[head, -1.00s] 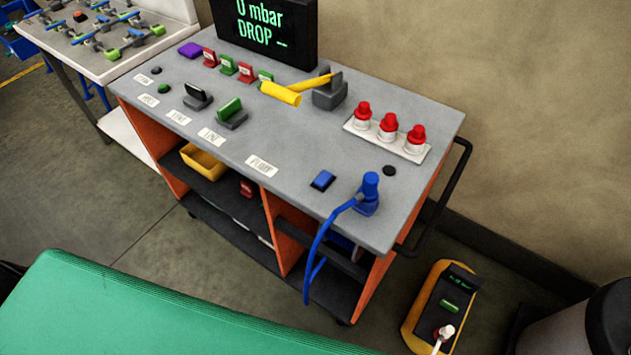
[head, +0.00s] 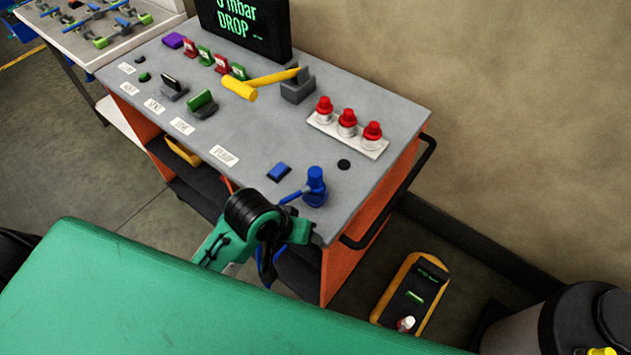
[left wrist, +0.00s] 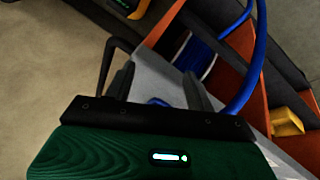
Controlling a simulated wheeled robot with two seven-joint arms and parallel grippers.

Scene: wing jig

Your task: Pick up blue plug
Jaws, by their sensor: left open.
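The blue plug (head: 316,186) stands upright in its blue base near the front right corner of the grey cart top (head: 225,130). Its blue cable (head: 288,198) runs left and then behind my left arm. My left gripper is open in the left wrist view (left wrist: 158,88), with nothing held between its dark fingers. A small blue patch shows low between them, partly hidden by the housing; I cannot tell which blue part it is. The cable also arcs past the right of the gripper there (left wrist: 257,60). In the head view my left arm is in front of the cart's front edge, left of and below the plug.
A blue square (head: 279,172) lies left of the plug. A strip with red-capped knobs (head: 347,128) and a yellow-handled lever (head: 240,88) stand farther back. A black rail (head: 395,205) borders the cart's right end. A yellow-and-black device (head: 411,295) lies on the floor.

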